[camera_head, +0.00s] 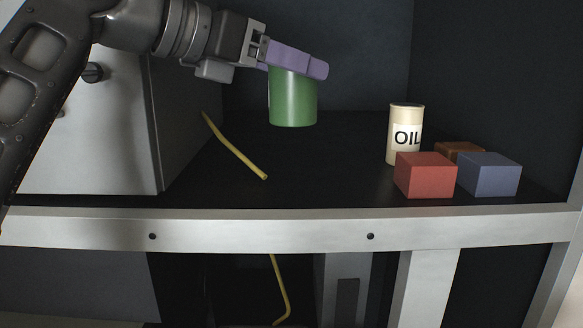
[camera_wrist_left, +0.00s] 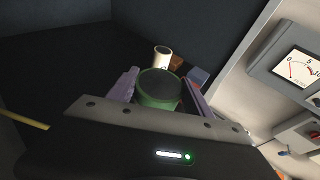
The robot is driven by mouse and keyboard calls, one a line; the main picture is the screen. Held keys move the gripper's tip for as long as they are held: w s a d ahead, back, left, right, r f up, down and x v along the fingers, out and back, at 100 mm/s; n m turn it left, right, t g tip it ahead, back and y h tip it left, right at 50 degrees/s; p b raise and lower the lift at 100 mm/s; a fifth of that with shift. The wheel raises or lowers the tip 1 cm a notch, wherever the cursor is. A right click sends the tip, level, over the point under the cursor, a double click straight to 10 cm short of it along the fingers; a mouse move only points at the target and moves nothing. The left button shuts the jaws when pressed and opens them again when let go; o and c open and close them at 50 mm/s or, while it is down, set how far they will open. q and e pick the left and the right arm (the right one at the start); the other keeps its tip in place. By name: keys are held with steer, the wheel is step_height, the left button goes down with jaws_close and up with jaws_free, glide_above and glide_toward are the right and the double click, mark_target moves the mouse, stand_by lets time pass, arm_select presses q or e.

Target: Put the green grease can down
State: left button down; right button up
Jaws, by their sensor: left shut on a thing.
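The green grease can (camera_head: 293,98) is a plain green cylinder, upright, at the back of the dark shelf in the head view. My left gripper (camera_head: 296,62) comes in from the left with its purple fingers shut around the can's top. In the left wrist view the can (camera_wrist_left: 158,88) sits between the two purple fingers of the left gripper (camera_wrist_left: 160,92). Whether the can's base touches the shelf or hangs just above it, I cannot tell. My right gripper is in neither view.
A cream OIL can (camera_head: 405,135) stands right on the shelf (camera_head: 310,170), beside red (camera_head: 425,175), blue (camera_head: 489,174) and brown (camera_head: 459,150) blocks. A yellow cable (camera_head: 236,147) lies left, near a grey cabinet (camera_head: 100,130). The shelf's middle is clear.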

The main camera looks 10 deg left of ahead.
mark_target(291, 113)
arm_select(q)
steer(key=shift+w+f, duration=0.2)
steer(key=shift+f, duration=0.3)
step_height(291, 113, down, 4)
steer(key=shift+s+f, duration=0.15)
steer(key=shift+f, duration=0.5)
steer(key=shift+f, duration=1.9)
